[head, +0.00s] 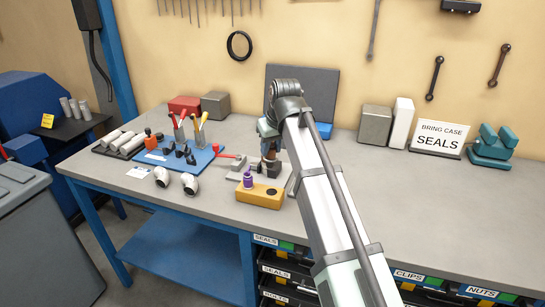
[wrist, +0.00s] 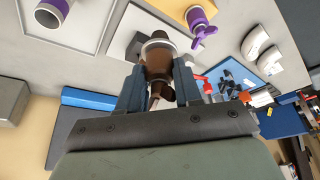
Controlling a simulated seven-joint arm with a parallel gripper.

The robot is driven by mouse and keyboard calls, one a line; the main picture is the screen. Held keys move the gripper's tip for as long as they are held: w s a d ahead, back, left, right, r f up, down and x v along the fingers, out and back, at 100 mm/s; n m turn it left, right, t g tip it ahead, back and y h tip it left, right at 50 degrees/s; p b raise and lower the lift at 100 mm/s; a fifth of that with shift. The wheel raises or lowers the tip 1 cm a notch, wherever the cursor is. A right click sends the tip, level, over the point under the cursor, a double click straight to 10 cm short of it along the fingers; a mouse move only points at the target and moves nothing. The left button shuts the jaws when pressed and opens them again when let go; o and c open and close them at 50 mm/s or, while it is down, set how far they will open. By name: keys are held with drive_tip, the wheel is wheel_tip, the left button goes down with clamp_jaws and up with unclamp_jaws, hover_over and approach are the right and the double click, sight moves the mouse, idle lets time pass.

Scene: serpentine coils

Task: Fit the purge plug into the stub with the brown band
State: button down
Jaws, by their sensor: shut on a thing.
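My gripper (wrist: 158,82) is shut on a brown purge plug (wrist: 157,70), whose winged end shows between the fingers. In the head view my gripper (head: 269,139) points down over the bench. The stub with the brown band (wrist: 157,45) has a pale rim and stands on a square plate (wrist: 118,47), directly beyond my fingertips. The plug is in line with it and overlaps it in view; I cannot tell how deep it sits, if at all. Brown also shows under my gripper in the head view, partly hidden.
A purple-banded stub (wrist: 47,14) stands on another plate. A purple plug (head: 248,181) sits in a yellow block (head: 262,201) beside a dark hole. White elbows (head: 190,184) and a blue mat (head: 178,160) with tools lie left.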

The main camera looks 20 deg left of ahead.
drive_tip(key=w+a+r, duration=0.4)
drive_tip(key=w+a, duration=0.2)
drive_tip(key=w, duration=0.5)
drive_tip(key=shift+t, duration=0.3)
drive_tip(key=shift+w+d+f, duration=0.1)
drive_tip(key=shift+d+f, duration=0.05)
drive_tip(key=shift+f, duration=1.05)
drive_tip(key=shift+d+f, duration=0.1)
drive_tip(key=shift+f, duration=1.05)
drive_tip(key=shift+f, duration=0.75)
drive_tip(key=shift+f, duration=0.65)
drive_tip(key=shift+f, duration=0.65)
drive_tip(key=c, duration=0.7)
unclamp_jaws()
